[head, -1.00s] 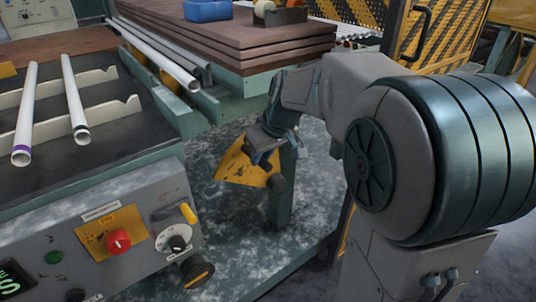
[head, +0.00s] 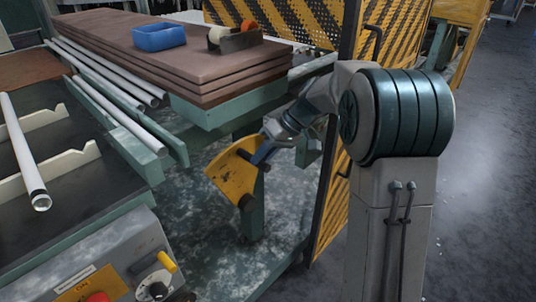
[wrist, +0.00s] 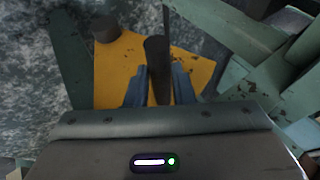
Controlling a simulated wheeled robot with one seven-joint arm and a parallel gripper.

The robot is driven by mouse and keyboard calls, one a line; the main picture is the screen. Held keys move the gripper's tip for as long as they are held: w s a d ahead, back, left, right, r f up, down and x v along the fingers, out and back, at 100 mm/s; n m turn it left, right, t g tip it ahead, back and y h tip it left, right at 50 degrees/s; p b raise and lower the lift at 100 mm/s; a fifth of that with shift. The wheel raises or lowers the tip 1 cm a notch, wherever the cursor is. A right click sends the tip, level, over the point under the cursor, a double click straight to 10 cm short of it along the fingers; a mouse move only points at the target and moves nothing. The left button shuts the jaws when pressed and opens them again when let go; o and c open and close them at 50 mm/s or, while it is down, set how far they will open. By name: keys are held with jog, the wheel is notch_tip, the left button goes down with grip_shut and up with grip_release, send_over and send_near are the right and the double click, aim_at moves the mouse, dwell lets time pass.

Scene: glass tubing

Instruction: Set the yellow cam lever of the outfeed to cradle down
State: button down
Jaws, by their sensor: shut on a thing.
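The yellow cam lever shows as a worn yellow plate (head: 228,178) low beside a green leg of the bench, with a dark round knob (head: 246,203) at its lower end. The plate also fills the middle of the wrist view (wrist: 115,75), with the knob at its upper left. My gripper (head: 265,152) is at the plate's right side. In the wrist view its two fingers (wrist: 158,86) are closed on a dark upright handle (wrist: 157,52) in front of the plate.
Stacked brown boards (head: 180,62) carry a blue tray (head: 159,37) and a tape dispenser. A striped yellow guard (head: 330,150) stands close to my arm. A control panel (head: 120,270) is at lower left.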

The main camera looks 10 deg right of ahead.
dwell(0.3)
jog(key=c, duration=1.3)
grip_release()
jog(key=shift+o, duration=0.2)
jog(key=shift+d, duration=0.1)
jog(key=p+v, duration=0.3)
jog(key=v, duration=1)
jog(key=shift+d+r, duration=0.15)
jog(key=shift+r, duration=0.15)
jog(key=shift+w, duration=0.1)
jog(key=s+r+m+t+h+p, duration=0.1)
jog(key=s+r+m+h+p, duration=0.2)
jog(key=s+p, duration=0.6)
jog(key=s+r+m+t+h+p, duration=0.2)
jog(key=s+r+m+h+p, duration=0.2)
jog(key=s, duration=1.3)
jog(key=r+p, duration=0.2)
jog(key=p, duration=0.2)
jog(key=shift+d+h+p, duration=0.2)
jog(key=shift+h+p, duration=0.15)
jog(key=shift+h, duration=0.05)
